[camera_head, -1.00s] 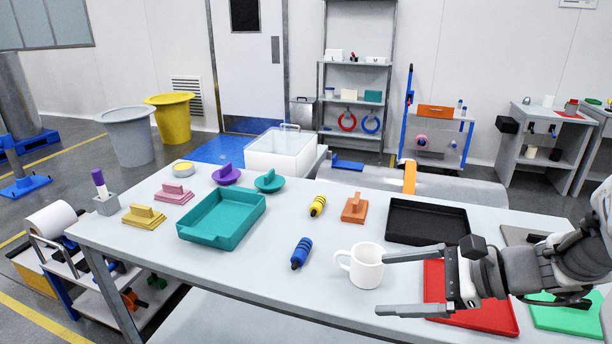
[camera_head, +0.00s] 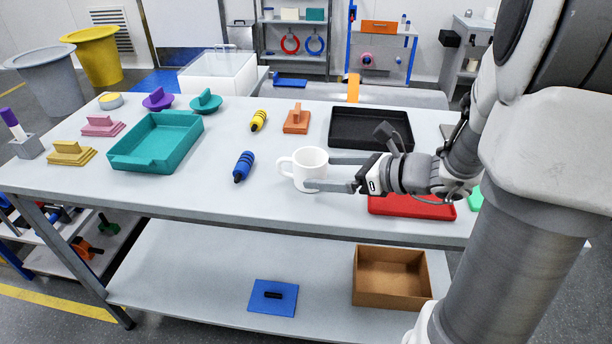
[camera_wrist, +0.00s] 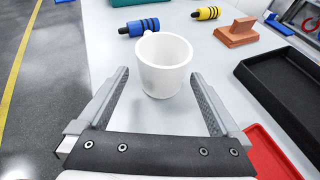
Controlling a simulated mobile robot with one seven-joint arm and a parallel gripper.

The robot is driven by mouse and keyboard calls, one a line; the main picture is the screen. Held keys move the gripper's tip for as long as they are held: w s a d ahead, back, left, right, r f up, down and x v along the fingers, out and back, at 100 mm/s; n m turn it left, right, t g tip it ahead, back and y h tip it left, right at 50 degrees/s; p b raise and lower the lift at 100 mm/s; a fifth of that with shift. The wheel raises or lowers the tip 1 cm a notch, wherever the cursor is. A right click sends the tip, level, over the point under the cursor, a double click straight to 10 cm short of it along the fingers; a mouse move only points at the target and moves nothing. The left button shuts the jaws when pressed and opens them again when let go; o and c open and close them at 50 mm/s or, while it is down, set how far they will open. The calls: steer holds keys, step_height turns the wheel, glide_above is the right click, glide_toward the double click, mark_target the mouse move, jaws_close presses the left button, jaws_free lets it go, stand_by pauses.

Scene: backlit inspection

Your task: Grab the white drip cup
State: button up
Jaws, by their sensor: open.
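The white drip cup (camera_head: 311,170) is a white mug standing upright on the grey table, its handle to the left in the head view. In the wrist view the cup (camera_wrist: 164,68) stands just ahead of and partly between my fingertips, and its inside looks empty. My gripper (camera_head: 318,173) is open, coming from the right at the cup's height, with one finger on its far side and one on its near side. In the wrist view my gripper (camera_wrist: 160,80) has clear gaps on both sides of the cup.
A blue ribbed tool (camera_head: 243,166) lies left of the cup, and a yellow one (camera_head: 258,120) lies behind. An orange block with a grip (camera_head: 296,122) is behind the cup. A black tray (camera_head: 340,143) and a red tray (camera_head: 400,211) lie to the right. A teal tray (camera_head: 120,157) is farther left.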

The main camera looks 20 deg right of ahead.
steer(key=b+x, duration=0.2)
steer(key=x, duration=0.3)
steer(key=shift+w+a+f, duration=0.15)
steer(key=shift+w, duration=0.2)
steer(key=c, duration=1.1)
